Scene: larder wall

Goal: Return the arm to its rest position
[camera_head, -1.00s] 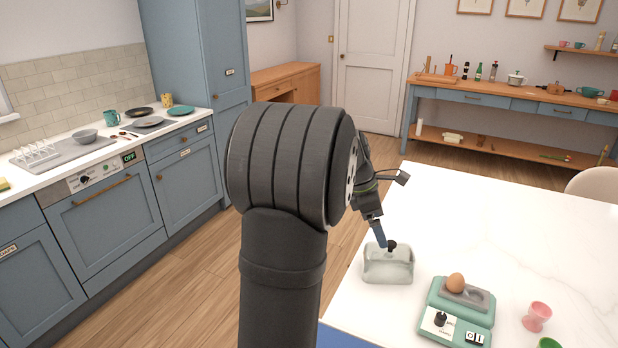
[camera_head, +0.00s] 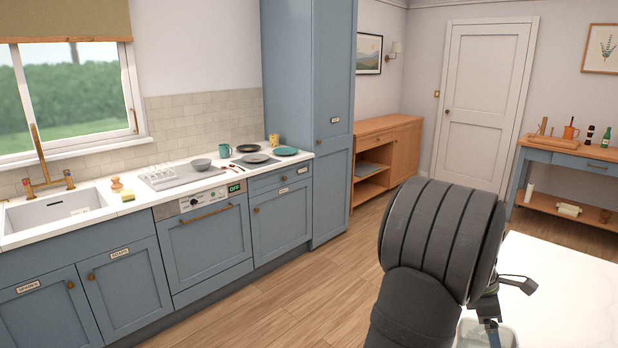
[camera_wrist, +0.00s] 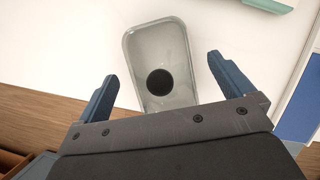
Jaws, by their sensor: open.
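My gripper (camera_wrist: 162,67) is open, its two blue fingers spread wide in the wrist view. Between and beyond the fingers is a pale, clear-looking tub (camera_wrist: 149,45) on the white worktop, with a dark round thing (camera_wrist: 158,82) showing within its outline. I cannot tell whether the fingers touch the tub. In the head view the tub (camera_head: 505,335) shows only partly at the bottom edge, and my gripper (camera_head: 492,335) is there too, mostly cut off. My dark arm link covers much of the lower right.
The white table (camera_head: 570,275) lies at the right, mostly clear where seen. A pale green thing (camera_wrist: 268,4) shows at the top of the wrist view. Blue cabinets (camera_head: 205,240) and a counter with sink (camera_head: 60,208) run along the left. Wooden floor (camera_head: 300,300) lies between.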

